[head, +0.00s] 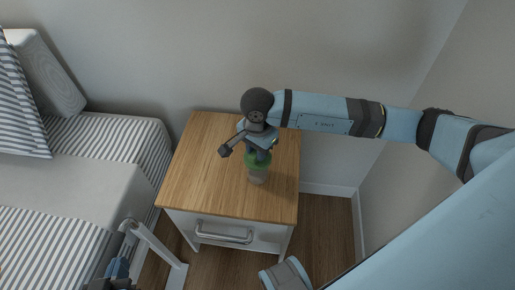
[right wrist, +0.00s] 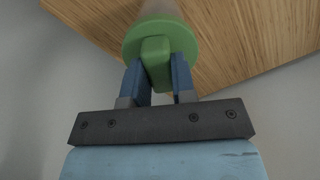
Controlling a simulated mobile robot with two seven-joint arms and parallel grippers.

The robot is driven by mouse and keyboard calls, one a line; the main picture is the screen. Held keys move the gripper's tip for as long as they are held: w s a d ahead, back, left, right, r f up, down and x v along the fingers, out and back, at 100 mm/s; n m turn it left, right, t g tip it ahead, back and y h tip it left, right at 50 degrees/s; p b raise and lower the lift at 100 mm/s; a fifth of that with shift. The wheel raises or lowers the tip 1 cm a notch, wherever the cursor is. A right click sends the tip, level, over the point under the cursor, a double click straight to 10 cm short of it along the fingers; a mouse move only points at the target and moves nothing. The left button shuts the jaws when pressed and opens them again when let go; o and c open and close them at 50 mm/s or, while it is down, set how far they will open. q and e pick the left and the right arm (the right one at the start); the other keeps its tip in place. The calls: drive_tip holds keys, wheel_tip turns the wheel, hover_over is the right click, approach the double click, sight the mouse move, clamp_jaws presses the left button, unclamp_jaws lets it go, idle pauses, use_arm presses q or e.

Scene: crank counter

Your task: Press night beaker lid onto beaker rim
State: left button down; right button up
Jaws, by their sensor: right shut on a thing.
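The green lid (head: 258,160) is on top of a translucent beaker (head: 257,176) that stands on the nightstand. From these views I cannot tell whether the lid is fully seated on the rim. In the right wrist view the lid (right wrist: 158,38) is a round green disc with a block-shaped grip, and part of the beaker (right wrist: 160,9) shows beyond it. My right gripper (head: 261,153) is above the beaker, its blue fingers (right wrist: 158,80) shut on the lid's grip. My left gripper (head: 110,284) is at the bottom left, cut by the frame edge, away from the nightstand.
The wooden nightstand (head: 190,175) has a white drawer front with a metal handle (head: 224,236). Its top is clear around the beaker. A bed (head: 75,170) with striped bedding and pillows stands to the left. Walls are behind and to the right.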

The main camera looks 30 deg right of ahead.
drive_tip(key=shift+f, duration=0.15)
drive_tip(key=o, duration=0.9)
use_arm(q)
drive_tip(key=shift+r, duration=0.15)
use_arm(e)
drive_tip(key=shift+o, duration=0.2)
drive_tip(key=shift+r, duration=0.35)
use_arm(q)
drive_tip(key=f+p, duration=0.1)
drive_tip(key=s+a+f+g+y+p, duration=0.1)
drive_tip(key=shift+a+f+g, duration=0.3)
use_arm(e)
wheel_tip(320, 180, up, 13)
use_arm(q)
drive_tip(key=shift+s, duration=0.1)
